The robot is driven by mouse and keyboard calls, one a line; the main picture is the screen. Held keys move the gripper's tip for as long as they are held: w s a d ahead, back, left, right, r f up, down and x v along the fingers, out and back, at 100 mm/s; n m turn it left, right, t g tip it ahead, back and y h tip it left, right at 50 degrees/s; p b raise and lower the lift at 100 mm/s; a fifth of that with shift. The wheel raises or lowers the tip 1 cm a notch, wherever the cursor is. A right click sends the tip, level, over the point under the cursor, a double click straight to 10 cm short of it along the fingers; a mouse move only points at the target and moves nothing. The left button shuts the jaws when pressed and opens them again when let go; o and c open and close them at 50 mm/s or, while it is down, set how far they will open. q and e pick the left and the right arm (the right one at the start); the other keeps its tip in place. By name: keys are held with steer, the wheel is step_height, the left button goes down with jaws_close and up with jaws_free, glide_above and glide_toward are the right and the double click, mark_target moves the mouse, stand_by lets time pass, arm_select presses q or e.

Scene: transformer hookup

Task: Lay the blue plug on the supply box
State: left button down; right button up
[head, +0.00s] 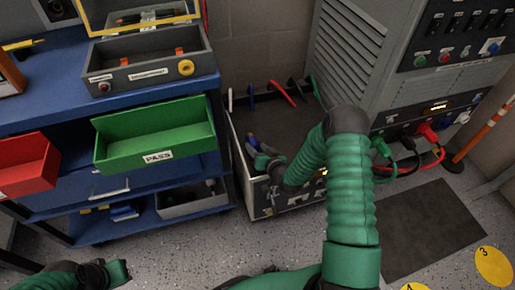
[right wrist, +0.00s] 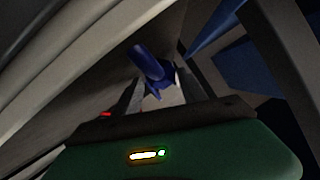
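The supply box (head: 233,150) is a low grey box with a dark top, standing on the floor between the blue bench and the grey cabinet. The blue plug (head: 252,142) is at the box's left side, just beyond my right gripper (head: 262,160). In the right wrist view the blue plug (right wrist: 149,63) stands tilted between the tips of my right gripper (right wrist: 158,85). The fingers are apart, with a pale gap showing beside the plug's base. Whether the plug touches the box is hard to tell. My left gripper (head: 108,273) is low at the left, away from the box; its fingers are unclear.
Coloured leads, including a red one (head: 283,93), lie at the box's back edge. A green PASS bin (head: 155,135) and a red bin (head: 25,165) hang on the bench at the left. Red and black cables plug into the cabinet (head: 430,133) at right. A dark mat (head: 430,225) lies on the floor.

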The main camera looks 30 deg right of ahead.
steer(key=shift+s+d+f, duration=0.2)
steer(key=shift+d+f, duration=0.1)
steer(key=shift+s, duration=0.1)
steer(key=shift+s+r+p, duration=0.15)
steer(key=shift+s+p, duration=0.15)
steer(key=p+v, duration=0.5)
steer(key=v, duration=1)
steer(key=shift+s+a+r, duration=0.25)
steer(key=shift+a+r, duration=0.05)
steer(key=shift+r, duration=0.1)
